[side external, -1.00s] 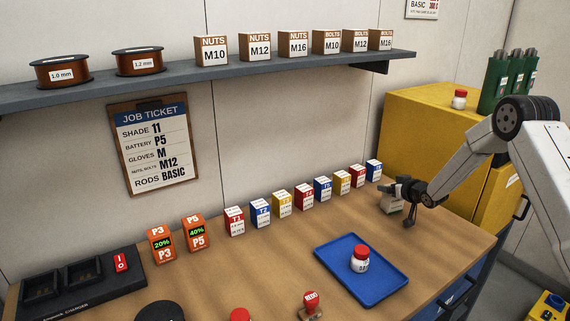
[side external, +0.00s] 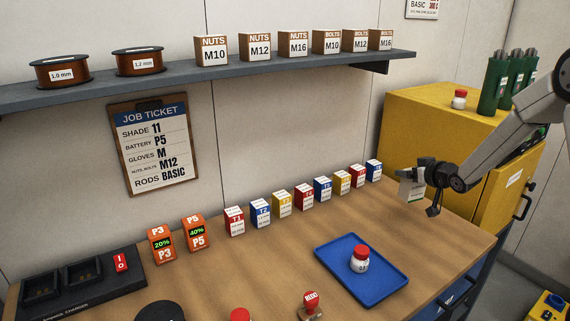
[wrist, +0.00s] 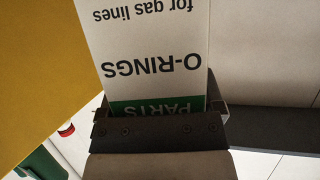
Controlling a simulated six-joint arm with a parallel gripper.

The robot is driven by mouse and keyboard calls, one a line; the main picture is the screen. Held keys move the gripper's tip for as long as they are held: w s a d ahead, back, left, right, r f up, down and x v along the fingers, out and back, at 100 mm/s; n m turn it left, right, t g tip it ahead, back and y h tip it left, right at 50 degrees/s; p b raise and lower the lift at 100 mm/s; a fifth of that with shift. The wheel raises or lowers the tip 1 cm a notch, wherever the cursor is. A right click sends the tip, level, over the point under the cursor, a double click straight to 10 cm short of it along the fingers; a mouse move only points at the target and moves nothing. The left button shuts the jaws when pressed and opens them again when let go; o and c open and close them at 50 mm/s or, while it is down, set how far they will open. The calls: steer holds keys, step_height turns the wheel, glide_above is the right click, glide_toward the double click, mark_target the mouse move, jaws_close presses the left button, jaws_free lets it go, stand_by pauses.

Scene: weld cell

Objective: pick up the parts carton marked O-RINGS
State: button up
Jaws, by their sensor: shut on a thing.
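The O-RINGS parts carton (wrist: 150,55) fills the upper middle of the wrist view. It is white with a green PARTS band, and its lettering reads upside down there. My gripper (wrist: 160,118) is shut on it. In the side view my gripper (side external: 425,180) holds the carton (side external: 411,190) above the right end of the wooden workbench (side external: 270,250), beside the row of small boxes. The carton looks small in that view and its lettering cannot be read.
Several small red, blue and yellow boxes (side external: 304,197) stand along the back of the bench. A blue tray (side external: 390,288) holds a red-capped jar (side external: 360,259). The yellow cabinet (side external: 430,125) stands behind my arm. A shelf (side external: 180,84) with cartons and spools runs above.

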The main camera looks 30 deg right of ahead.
steer(key=a+v, duration=0.1)
steer(key=v, duration=0.5)
steer(key=shift+r, duration=0.1)
stand_by(0.6)
